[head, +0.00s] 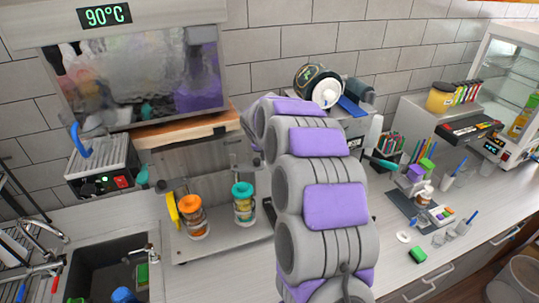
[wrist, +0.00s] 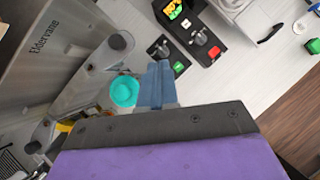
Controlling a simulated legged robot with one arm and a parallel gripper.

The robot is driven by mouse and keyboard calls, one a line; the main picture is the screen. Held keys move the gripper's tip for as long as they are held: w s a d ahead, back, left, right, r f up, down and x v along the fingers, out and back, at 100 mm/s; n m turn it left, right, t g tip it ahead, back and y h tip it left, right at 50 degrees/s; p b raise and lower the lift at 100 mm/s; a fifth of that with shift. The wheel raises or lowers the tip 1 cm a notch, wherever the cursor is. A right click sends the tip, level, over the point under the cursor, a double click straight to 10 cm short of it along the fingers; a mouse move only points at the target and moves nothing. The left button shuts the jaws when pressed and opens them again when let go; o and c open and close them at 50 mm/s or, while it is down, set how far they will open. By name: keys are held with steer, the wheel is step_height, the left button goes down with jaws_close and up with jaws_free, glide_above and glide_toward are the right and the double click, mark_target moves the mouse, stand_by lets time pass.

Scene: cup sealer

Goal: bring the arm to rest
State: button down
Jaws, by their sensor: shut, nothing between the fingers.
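My gripper (wrist: 157,85) shows in the wrist view as blue-grey fingers closed together, with nothing between them. In the wrist view a round teal lid (wrist: 124,91) appears just left of the fingers; I cannot tell how far below them it is. In the head view my grey and purple arm stretches up the middle toward the back wall, and its gripper is hidden behind the arm's own links. A cup with a teal lid (head: 243,203) and one with an orange lid (head: 193,217) stand upright on the metal sealer base (head: 215,240), left of my arm.
A sink (head: 105,265) lies at the front left. A machine showing 90°C (head: 105,16) stands above the sealer at the back left. Small tools and cups crowd the right counter, near a dark mat (head: 402,203). A green sponge (head: 418,254) lies near the front edge.

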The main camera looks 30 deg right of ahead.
steer(key=s+a+f+m+g+y+b, duration=0.1)
steer(key=s+a+f+m+b, duration=0.6)
steer(key=s, duration=0.8)
steer(key=s+a+f+m+g+y+b, duration=0.2)
steer(key=s+a+f+m+b, duration=0.6)
steer(key=s, duration=0.8)
steer(key=s+a+f+m+g+y+b, duration=0.1)
steer(key=s+a+f+m+g+b, duration=0.2)
steer(key=s+a+f+m+b, duration=0.4)
steer(key=shift+s+a+f+m+g+y+b, duration=0.25)
steer(key=shift+s+a+m+b, duration=0.35)
steer(key=shift+s+m+b, duration=2.85)
